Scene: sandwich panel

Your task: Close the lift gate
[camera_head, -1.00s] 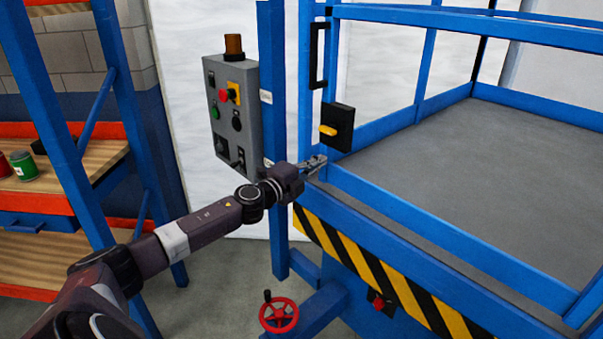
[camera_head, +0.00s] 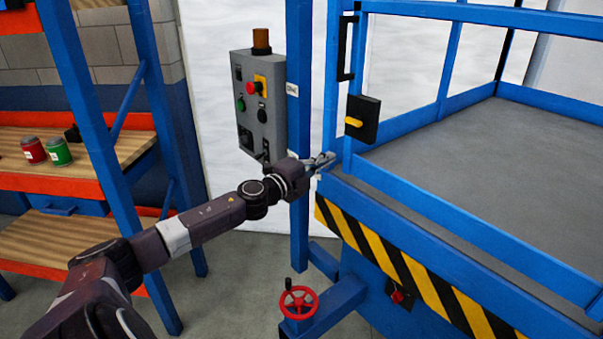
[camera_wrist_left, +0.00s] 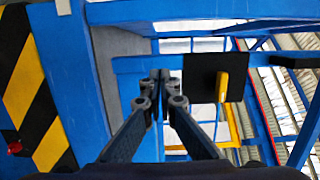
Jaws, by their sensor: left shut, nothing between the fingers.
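The lift gate (camera_head: 333,80) shows as blue tubular framing at the near left corner of the lift platform. A black vertical handle (camera_head: 347,48) and a black latch box (camera_head: 362,119) with a yellow lever (camera_head: 353,122) are by the corner uprights. How far the gate stands open I cannot tell. My left gripper (camera_head: 326,160) is shut and empty, low by the corner, below and left of the latch box. In the left wrist view its closed fingertips (camera_wrist_left: 161,78) are in front of blue framing, left of the latch box (camera_wrist_left: 203,78); contact is unclear. My right gripper is not in view.
A grey control box (camera_head: 259,105) hangs on a blue post left of the gate. The grey platform (camera_head: 480,155) is clear. A red handwheel (camera_head: 298,302) is low in front. A shelf rack (camera_head: 75,192) with a red can (camera_head: 33,150) and a green can (camera_head: 59,152) stands left.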

